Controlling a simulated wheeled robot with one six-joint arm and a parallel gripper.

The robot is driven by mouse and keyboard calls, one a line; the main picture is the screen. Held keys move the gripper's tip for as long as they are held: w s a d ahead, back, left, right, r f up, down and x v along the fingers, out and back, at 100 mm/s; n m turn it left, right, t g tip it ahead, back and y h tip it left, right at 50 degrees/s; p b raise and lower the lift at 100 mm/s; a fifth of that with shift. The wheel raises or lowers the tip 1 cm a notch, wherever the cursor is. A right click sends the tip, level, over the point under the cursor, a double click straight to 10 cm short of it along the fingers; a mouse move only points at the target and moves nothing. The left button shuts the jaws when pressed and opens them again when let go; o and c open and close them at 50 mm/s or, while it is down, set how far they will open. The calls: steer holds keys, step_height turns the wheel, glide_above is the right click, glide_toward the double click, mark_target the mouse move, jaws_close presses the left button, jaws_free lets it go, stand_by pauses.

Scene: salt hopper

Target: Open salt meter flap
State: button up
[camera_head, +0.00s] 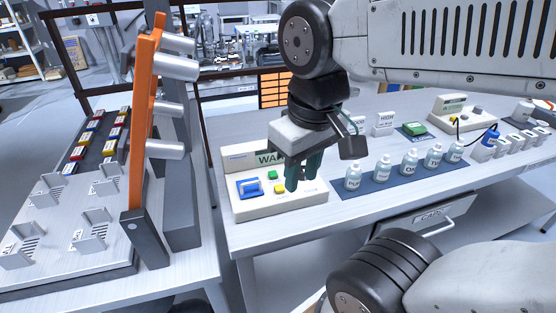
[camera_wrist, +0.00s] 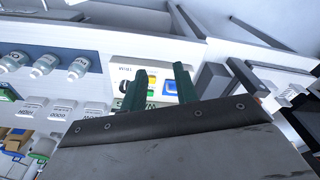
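My gripper (camera_head: 303,178) is above the right part of a pale control box (camera_head: 255,208) on the bench. It also shows in the wrist view (camera_wrist: 160,88). Its two dark green fingers are apart with nothing between them; I cannot tell whether they touch the box. The box has a blue-framed piece (camera_head: 250,188) at left, a green button (camera_head: 273,175) and a yellow button (camera_head: 279,188). Its back plate reads "WA", the rest hidden by my gripper. No label saying salt meter is readable, so I cannot tell which piece is the flap.
Several white bottles (camera_head: 381,167) stand on a blue mat right of the box. A tilted orange panel (camera_head: 147,110) with grey cylinders rises at left. Another pale device (camera_head: 460,112) stands at the back right. The bench front right of the box is clear.

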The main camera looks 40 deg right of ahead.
steer(key=w+n+g, duration=0.2)
steer(key=w+n, duration=0.5)
steer(key=w, duration=0.2)
steer(key=n+g, duration=0.1)
steer(key=n, duration=0.6)
glide_above(249, 191)
steer(key=shift+y, duration=0.4)
step_height(249, 191, down, 10)
steer(key=shift+r, duration=0.2)
jaws_close()
